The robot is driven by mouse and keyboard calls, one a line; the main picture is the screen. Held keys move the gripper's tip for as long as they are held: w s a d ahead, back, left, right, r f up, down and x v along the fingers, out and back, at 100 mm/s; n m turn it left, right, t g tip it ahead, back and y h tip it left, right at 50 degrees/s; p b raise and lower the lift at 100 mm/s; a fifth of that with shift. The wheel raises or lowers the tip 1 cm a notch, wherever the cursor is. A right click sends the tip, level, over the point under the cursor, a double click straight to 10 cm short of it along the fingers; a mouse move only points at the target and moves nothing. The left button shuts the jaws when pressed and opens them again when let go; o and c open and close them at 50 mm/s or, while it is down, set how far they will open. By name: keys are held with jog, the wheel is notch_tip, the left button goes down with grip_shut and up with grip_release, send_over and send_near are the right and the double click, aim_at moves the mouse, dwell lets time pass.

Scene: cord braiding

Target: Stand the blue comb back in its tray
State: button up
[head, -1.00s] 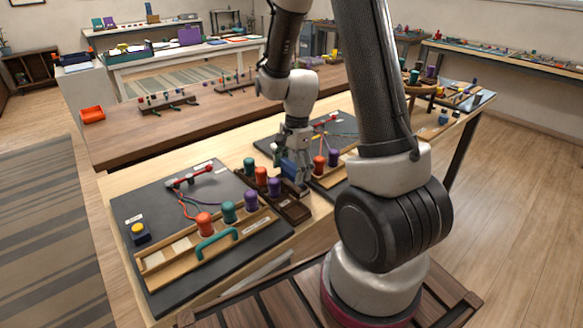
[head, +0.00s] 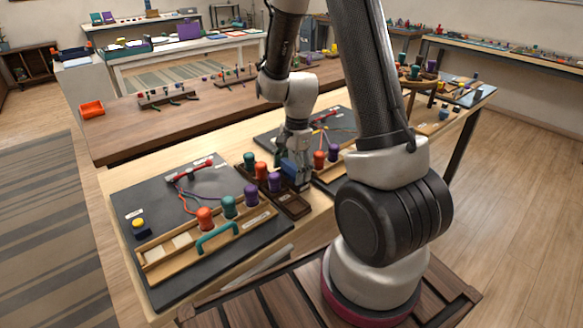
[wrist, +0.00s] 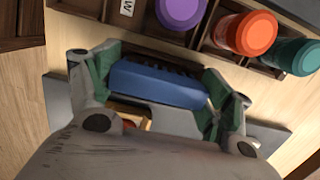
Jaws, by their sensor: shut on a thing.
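The blue comb (wrist: 160,84) is clamped between the two green-padded fingers of my gripper (wrist: 158,88) in the wrist view. Its teeth point toward the dark tray (wrist: 125,38). In the head view my gripper (head: 296,172) holds the comb (head: 289,168) just above or at the right end of the dark brown tray (head: 291,204), beside the spools. My fingers partly hide the comb there. I cannot tell whether the comb touches the tray.
Purple (wrist: 181,10), orange (wrist: 244,33) and teal (wrist: 292,56) spools stand close by in the dark tray. A grey mat (head: 158,203) with a light wooden spool rack lies to the left.

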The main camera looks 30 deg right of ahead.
dwell(0.3)
jog(key=o, duration=1)
